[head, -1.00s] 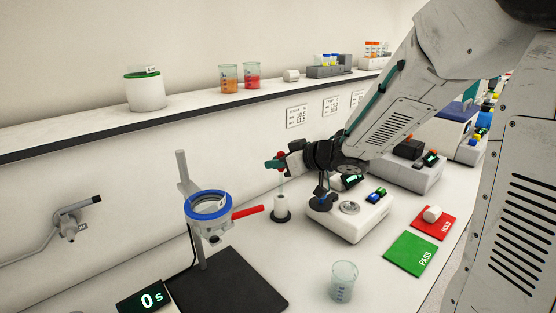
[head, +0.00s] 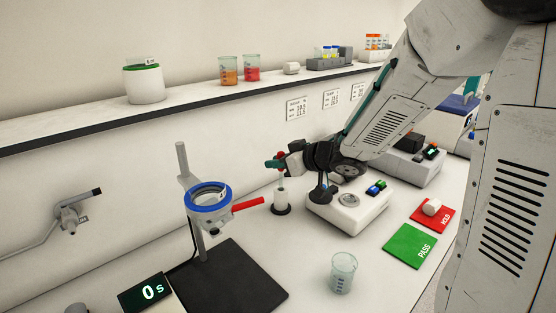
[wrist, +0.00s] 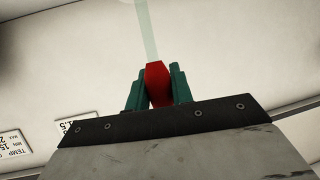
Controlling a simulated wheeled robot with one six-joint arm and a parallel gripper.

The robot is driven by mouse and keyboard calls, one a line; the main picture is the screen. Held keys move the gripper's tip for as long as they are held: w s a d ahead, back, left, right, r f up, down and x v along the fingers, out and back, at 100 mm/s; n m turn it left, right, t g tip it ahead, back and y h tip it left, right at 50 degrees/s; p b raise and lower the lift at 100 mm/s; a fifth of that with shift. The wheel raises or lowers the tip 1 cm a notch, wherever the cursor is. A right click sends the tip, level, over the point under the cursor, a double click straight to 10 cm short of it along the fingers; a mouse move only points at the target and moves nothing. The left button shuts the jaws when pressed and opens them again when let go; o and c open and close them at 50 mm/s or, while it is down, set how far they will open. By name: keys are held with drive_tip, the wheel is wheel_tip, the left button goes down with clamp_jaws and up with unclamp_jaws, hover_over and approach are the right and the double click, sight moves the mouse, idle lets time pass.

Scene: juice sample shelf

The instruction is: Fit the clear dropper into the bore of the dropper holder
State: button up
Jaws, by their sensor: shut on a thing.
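My gripper (head: 277,164) is shut on the red bulb of the clear dropper; the teal fingers (wrist: 158,90) grip the red bulb (wrist: 157,82) from both sides in the wrist view. The dropper's clear tube (wrist: 147,30) extends away from the bulb. In the head view the tube (head: 282,181) hangs about upright below the gripper. The dropper holder (head: 281,199), a small white cylinder on a black foot, stands on the bench directly beneath. The tube's lower end meets the holder's top in the picture; I cannot tell whether it is inside the bore.
A stand with a blue ring (head: 208,197) and red handle (head: 248,203) is left of the holder. A white instrument (head: 348,212) is close on the right. A beaker (head: 342,273) and green PASS mat (head: 411,246) are in front.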

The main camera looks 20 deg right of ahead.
sight(281, 176)
drive_tip(key=shift+f, duration=1.6)
idle(0.3)
drive_tip(key=o, duration=0.8)
drive_tip(key=shift+r, duration=0.1)
